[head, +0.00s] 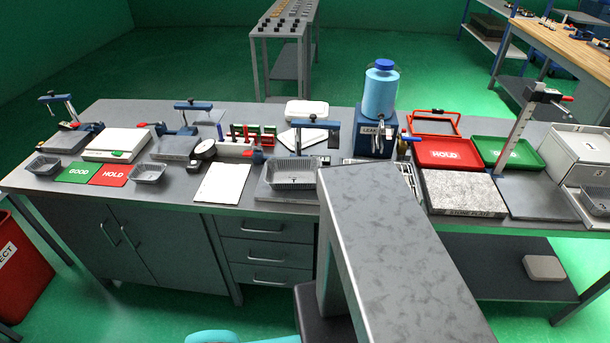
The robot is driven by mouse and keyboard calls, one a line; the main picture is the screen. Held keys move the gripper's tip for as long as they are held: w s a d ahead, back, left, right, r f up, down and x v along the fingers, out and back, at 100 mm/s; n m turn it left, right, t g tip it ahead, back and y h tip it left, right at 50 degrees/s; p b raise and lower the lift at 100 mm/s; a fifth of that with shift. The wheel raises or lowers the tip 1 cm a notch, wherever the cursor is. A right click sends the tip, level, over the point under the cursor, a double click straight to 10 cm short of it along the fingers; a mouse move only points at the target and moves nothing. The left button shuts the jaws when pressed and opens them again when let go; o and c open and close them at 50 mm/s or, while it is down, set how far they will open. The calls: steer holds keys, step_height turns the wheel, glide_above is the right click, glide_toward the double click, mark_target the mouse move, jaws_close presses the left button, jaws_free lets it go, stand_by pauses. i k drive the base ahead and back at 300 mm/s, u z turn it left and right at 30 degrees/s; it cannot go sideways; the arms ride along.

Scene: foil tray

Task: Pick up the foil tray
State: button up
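Several grey foil trays show in the head view. A larger foil tray (291,174) sits on a grey plate of a clamp stand (305,142) near the bench's middle. A small foil tray (148,173) stands beside the red HOLD card, and another small foil tray (43,165) stands at the left end. One more foil tray (597,200) shows partly at the right edge. I cannot tell which one the task means. My gripper is not in view. A broad grey arm link of mine fills the lower middle and hides part of the bench front.
Around the trays are a green GOOD card (77,173), a red HOLD card (110,175), a white sheet (222,183) and a dial gauge (204,150). A blue leak-test tank (380,95), a granite block (462,193) and a tall height gauge (522,125) stand further right.

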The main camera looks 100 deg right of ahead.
mark_target(282, 173)
steer(key=u, duration=0.05)
steer(key=k, duration=1.05)
steer(key=z, duration=0.05)
